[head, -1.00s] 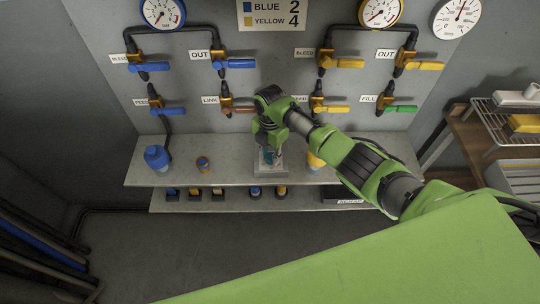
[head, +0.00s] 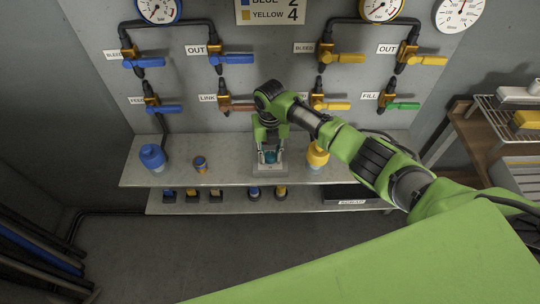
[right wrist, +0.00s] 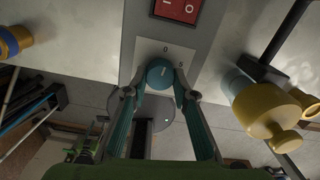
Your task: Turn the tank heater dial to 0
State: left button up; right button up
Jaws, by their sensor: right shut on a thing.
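The tank heater dial is a round teal knob (right wrist: 158,75) on a pale plate marked 0 and 5 in the right wrist view. A small pale mark shows on the knob, but its exact reading is hard to make out. My right gripper (right wrist: 160,88) has a finger on each side of the knob and is shut on it. In the head view my right gripper (head: 270,155) reaches down to the grey heater box (head: 270,170) on the upper shelf. My left gripper is not in view.
A red rocker switch (right wrist: 179,8) sits on the box beside the dial. A yellow fitting (head: 317,155) stands close to its right, and a blue one (head: 152,156) stands farther left on the shelf (head: 228,177). Valves with coloured levers line the wall above.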

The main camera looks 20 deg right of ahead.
aim_at(270, 156)
jog(key=shift+n, duration=0.5)
jog(key=o, duration=1.1)
jog(key=shift+r, duration=0.1)
notch_tip(270, 156, up, 12)
jog(key=shift+f, duration=0.1)
